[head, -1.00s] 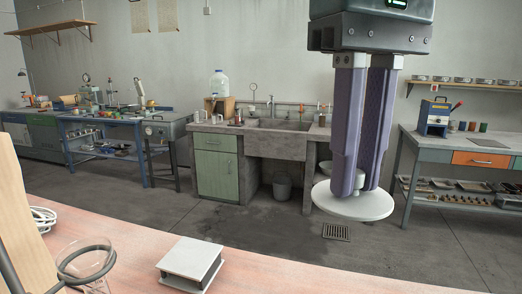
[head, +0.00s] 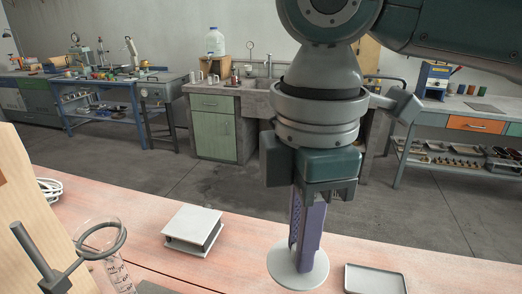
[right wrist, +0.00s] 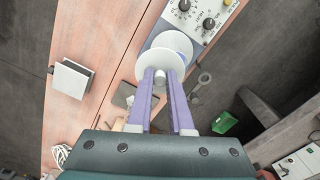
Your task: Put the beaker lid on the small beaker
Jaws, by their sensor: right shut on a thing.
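The beaker lid is a white disc (head: 310,276) in the lower middle of the head view. It also shows in the right wrist view (right wrist: 154,64), with its knob between the fingertips. My right gripper (head: 298,243) points down and is shut on the knob, holding the lid level. In the right wrist view its purple fingers (right wrist: 161,88) reach to the knob. A clear glass beaker (head: 118,272) with graduation marks stands at the lower left of the head view, well left of the lid. A grey stand ring shows at its mouth. My left gripper is not in view.
A white-topped block (head: 193,225) lies on the pink bench between beaker and lid. A grey tray (head: 376,283) is right of the lid. A wooden board (head: 30,240) and a coiled white cable (head: 48,188) are at the left. An instrument with knobs (right wrist: 207,16) shows in the wrist view.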

